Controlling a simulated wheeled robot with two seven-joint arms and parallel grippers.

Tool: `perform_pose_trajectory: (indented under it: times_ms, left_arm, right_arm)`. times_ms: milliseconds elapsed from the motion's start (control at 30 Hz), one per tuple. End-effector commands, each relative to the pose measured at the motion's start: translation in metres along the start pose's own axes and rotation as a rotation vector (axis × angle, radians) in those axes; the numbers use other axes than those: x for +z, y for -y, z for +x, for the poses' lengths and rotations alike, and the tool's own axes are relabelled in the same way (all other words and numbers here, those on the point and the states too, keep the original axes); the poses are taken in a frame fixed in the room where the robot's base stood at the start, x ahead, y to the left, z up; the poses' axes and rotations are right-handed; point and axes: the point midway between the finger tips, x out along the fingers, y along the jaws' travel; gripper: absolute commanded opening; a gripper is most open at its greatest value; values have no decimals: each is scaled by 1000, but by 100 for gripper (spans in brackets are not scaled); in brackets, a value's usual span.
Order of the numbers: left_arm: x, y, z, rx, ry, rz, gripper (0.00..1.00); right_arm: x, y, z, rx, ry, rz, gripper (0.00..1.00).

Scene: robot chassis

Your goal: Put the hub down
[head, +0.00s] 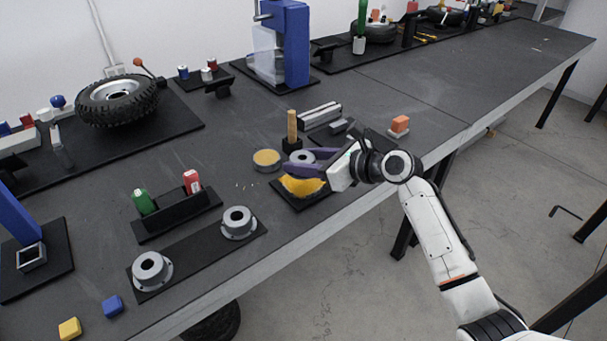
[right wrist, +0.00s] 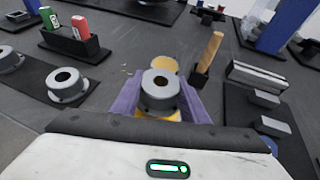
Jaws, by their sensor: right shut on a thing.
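My right gripper (head: 300,163) has its purple fingers shut on a grey metal hub (head: 302,156). In the right wrist view the hub (right wrist: 160,90) sits upright between the fingers (right wrist: 160,98), its round bore facing up. The hub is over a yellow patch (head: 303,187) on a small black mat near the table's front edge. The fingers hide much of the hub's lower part, and I cannot tell whether it touches what is below. Two similar grey hubs stand on a long black mat to the left, one nearer (head: 152,269) and one farther (head: 238,221). My left gripper is not in view.
A round tin with yellow contents (head: 266,160) and an upright wooden-handled tool (head: 292,128) stand just behind the held hub.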

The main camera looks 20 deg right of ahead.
Motion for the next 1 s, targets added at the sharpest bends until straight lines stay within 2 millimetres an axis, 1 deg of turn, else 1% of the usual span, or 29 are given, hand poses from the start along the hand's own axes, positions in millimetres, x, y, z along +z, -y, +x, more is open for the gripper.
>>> perform_pose_trajectory:
  times_ms: [33,100,200,400,567,600,667,700,1000]
  left_arm:
    - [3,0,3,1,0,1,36]
    - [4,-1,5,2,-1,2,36]
    - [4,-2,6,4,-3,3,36]
    - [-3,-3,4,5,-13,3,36]
    - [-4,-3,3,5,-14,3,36]
    - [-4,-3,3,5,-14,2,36]
    - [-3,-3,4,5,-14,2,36]
    - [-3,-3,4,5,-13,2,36]
    - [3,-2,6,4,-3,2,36]
  right_arm:
    - [-11,0,4,-1,-2,2,9]
    - [-23,0,9,0,-1,2,9]
    - [-31,1,12,-2,0,1,9]
    - [-30,0,12,-1,2,0,9]
    - [-33,0,13,-1,1,2,9]
    - [-35,0,14,0,-1,1,46]
    - [-35,0,14,0,-1,1,56]
    - [-35,0,14,0,-2,1,59]
    - [-33,0,13,-1,-1,0,59]
